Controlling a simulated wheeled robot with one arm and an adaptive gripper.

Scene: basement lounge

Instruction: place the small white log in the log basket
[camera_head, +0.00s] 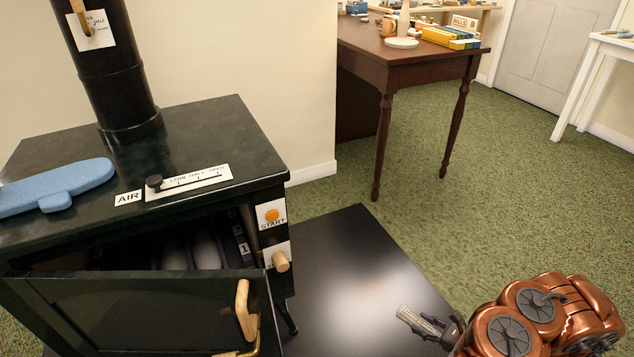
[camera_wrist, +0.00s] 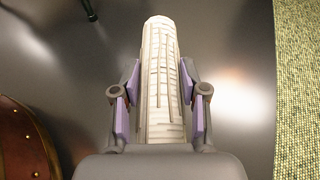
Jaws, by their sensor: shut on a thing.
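The small white log (camera_wrist: 160,75), pale with thin brown lines, is gripped lengthwise between the purple pads of my gripper (camera_wrist: 159,100). Its far end sticks out beyond the fingers. In the head view, my gripper (camera_head: 432,328) holds the log (camera_head: 410,316) over the dark floor plate, near its right edge. A rounded, reddish-brown thing with gold studs (camera_wrist: 22,145) shows in part at the lower left of the wrist view. I cannot tell whether it is the log basket. No log basket is clearly visible in the head view.
A black stove (camera_head: 215,125) stands at left, its door (camera_head: 140,315) partly open with a wooden handle. A blue mitt-like thing (camera_head: 55,187) lies on top. The glossy floor plate (camera_head: 345,260) is clear. A brown table (camera_head: 425,65) stands behind, on green carpet (camera_head: 480,200).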

